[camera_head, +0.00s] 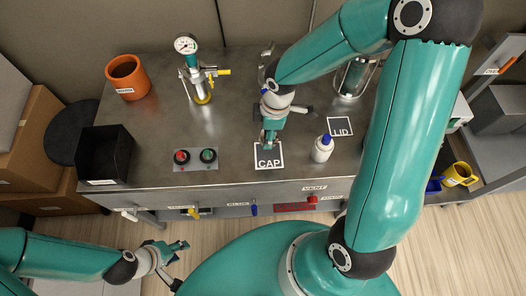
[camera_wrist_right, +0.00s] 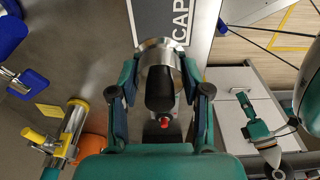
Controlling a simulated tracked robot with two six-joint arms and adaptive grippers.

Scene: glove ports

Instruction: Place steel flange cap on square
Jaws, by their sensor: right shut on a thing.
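In the head view my right gripper (camera_head: 269,140) is over the far part of the white-outlined square marked CAP (camera_head: 268,161) and mostly hides the cap. The square also shows beyond the rim in the right wrist view (camera_wrist_right: 168,16). I cannot tell whether the cap touches the table. My left gripper (camera_head: 180,262) is open and empty, low in front of the table.
On the steel table (camera_head: 235,110) are a white bottle with blue top (camera_head: 322,149), a LID square (camera_head: 340,126), a button panel (camera_head: 195,157), a gauge valve (camera_head: 196,75), an orange pot (camera_head: 127,77) and a black bin (camera_head: 104,155). Valve handles line the front edge.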

